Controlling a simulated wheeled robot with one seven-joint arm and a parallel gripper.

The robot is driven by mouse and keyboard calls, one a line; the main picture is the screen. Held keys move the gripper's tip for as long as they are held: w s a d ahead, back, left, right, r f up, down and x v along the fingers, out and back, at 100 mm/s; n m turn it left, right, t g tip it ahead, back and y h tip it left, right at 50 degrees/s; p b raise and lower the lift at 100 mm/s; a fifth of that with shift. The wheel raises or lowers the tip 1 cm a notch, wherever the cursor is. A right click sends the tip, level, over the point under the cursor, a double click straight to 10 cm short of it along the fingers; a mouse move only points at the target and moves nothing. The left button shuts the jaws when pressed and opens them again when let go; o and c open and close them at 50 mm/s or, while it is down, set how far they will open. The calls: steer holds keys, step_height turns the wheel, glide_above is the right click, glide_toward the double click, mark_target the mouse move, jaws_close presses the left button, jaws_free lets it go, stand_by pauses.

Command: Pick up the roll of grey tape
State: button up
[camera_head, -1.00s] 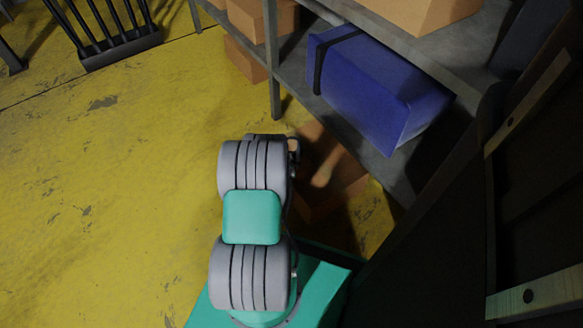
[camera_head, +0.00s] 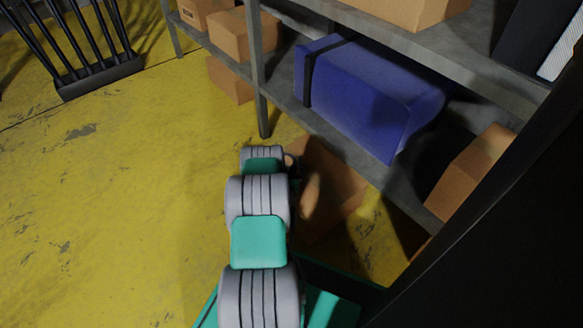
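I cannot make out a roll of grey tape in the head view. My own arm, with grey ribbed joints and green covers, stretches up from the bottom middle. Its far end is beside a cardboard box (camera_head: 338,183) on the floor below the shelf. My gripper's fingers do not show; the arm links hide that end.
A grey metal shelf (camera_head: 262,112) runs along the upper right. A dark blue box with a black strap (camera_head: 365,95) lies on its lower board. Cardboard boxes (camera_head: 243,33) stand at its left. A black rack (camera_head: 100,77) is at upper left. The yellow floor is clear at left.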

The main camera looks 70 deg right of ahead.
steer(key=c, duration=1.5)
